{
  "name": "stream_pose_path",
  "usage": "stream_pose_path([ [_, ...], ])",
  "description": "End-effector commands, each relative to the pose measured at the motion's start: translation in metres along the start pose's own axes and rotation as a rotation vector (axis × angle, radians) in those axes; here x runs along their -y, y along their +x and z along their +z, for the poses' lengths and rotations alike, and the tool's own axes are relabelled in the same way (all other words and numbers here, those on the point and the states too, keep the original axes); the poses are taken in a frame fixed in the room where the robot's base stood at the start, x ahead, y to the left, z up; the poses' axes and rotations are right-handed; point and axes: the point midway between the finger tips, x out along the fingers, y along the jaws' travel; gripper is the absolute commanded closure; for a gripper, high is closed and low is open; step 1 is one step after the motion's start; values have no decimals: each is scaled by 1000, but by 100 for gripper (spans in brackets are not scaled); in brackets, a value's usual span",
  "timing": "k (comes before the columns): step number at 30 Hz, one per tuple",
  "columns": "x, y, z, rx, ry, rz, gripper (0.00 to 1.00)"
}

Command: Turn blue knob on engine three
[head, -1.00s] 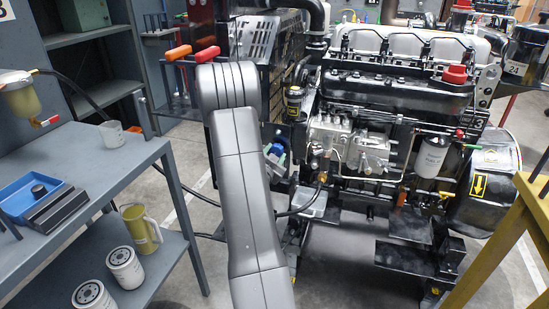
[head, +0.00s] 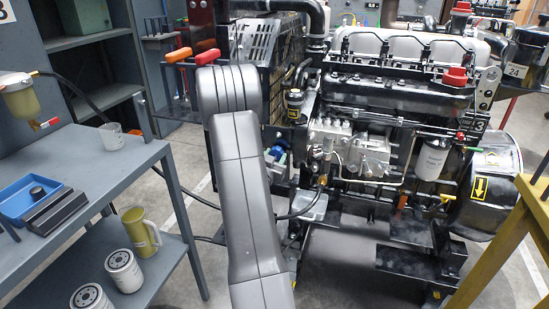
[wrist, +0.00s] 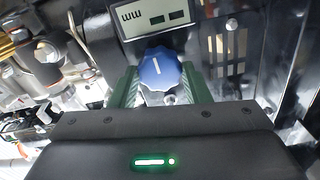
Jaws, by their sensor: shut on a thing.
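The blue knob (wrist: 158,68) has a white pointer line and sits in the middle of the wrist view, just below a small display panel (wrist: 155,17). My gripper (wrist: 158,76) has its green fingers on both sides of the knob and is shut on it. The pointer line runs nearly upright in that view, tilted slightly to the left at the top. In the head view a small blue part (head: 277,151) shows just right of my arm, beside the engine (head: 400,90). My arm hides my gripper there.
A grey bench (head: 100,165) with a blue tray (head: 28,195) stands at the left, with a jug (head: 140,230) and filters on its lower shelf. A yellow frame (head: 510,235) is at the front right. Hoses run across the floor beside my arm.

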Motion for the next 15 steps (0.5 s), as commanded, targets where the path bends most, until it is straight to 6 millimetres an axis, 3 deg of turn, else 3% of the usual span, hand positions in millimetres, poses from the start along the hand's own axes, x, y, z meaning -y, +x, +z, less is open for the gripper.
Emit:
stream_pose_path([
  [4, 0, 0, 1, 3, 0, 1, 80],
  [5, 0, 0, 1, 3, 1, 1, 55],
  [8, 0, 0, 1, 2, 1, 1, 36],
  [15, 0, 0, 0, 1, 1, 0, 35],
])
